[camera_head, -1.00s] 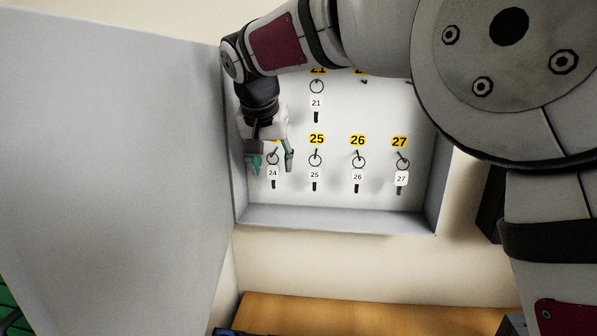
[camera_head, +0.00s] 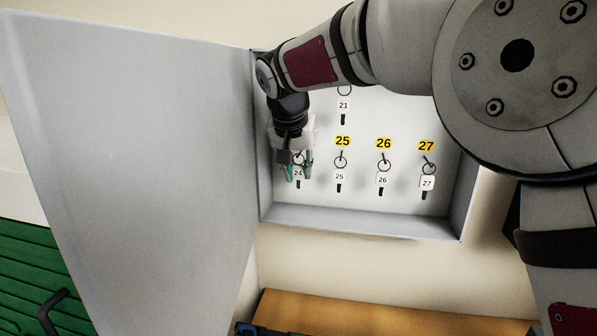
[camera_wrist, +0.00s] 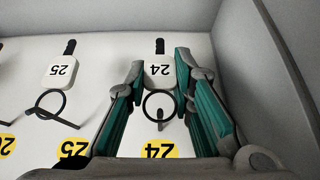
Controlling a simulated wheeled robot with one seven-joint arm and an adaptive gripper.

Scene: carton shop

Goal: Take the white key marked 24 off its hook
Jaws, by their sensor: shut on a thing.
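Key 25 (camera_head: 340,177), key 26 (camera_head: 383,181) and key 27 (camera_head: 428,184) hang to the right; key 21 (camera_head: 343,106) hangs above. The cabinet's side wall (camera_wrist: 270,70) is close beside my gripper. The open door (camera_head: 150,170) stands at the left.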

